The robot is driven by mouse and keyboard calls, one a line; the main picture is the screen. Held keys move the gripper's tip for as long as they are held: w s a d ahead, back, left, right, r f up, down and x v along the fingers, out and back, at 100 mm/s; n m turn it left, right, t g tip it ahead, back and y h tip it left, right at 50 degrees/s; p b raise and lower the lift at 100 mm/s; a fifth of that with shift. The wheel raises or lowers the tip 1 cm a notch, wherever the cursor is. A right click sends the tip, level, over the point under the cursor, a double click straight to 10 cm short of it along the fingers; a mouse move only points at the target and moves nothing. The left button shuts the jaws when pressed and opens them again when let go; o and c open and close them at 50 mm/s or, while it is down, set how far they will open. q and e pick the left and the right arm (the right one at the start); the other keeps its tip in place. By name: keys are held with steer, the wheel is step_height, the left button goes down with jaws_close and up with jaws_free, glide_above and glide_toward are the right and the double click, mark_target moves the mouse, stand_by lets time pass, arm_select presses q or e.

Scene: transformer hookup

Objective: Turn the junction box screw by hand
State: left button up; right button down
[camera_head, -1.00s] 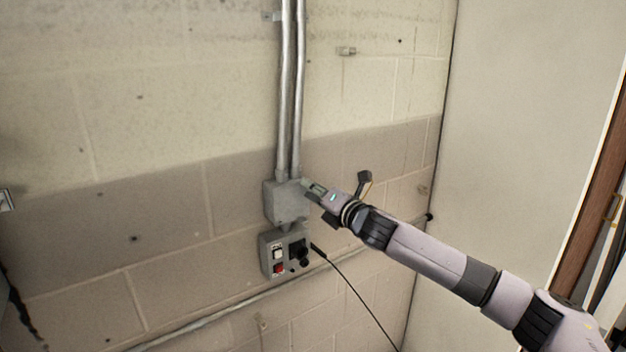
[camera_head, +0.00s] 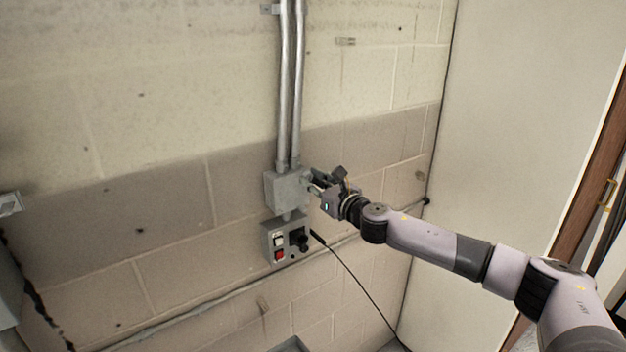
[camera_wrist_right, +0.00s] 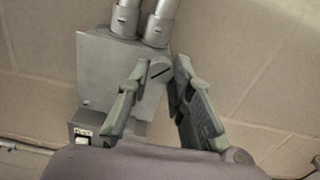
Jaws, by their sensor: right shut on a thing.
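The grey junction box (camera_head: 283,190) is fixed to the block wall under two metal conduits. It also shows in the right wrist view (camera_wrist_right: 105,75). The junction box screw (camera_wrist_right: 160,70), a round grey head with a dark slot, is on the box's side face. My right gripper (camera_head: 313,183) is at the right side of the box. In the right wrist view its two fingers (camera_wrist_right: 160,76) stand on either side of the screw head and are shut on it. In the head view the fingers hide the screw. My left gripper is not in view.
A switch box (camera_head: 270,252) with a white and a red switch is mounted just below. A black plug (camera_head: 299,241) sits on it, and a black cable (camera_head: 345,266) hangs down to the right. A thin pipe (camera_head: 215,308) runs along the wall. A pale panel (camera_head: 510,120) stands at right.

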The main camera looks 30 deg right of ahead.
steer(key=shift+n, duration=1.1)
steer(key=c, duration=1.4)
jaws_free()
steer(key=shift+w, duration=0.1)
steer(key=s, duration=0.4)
steer(key=s+d, duration=0.1)
steer(key=s, duration=0.7)
steer(key=shift+d, duration=0.35)
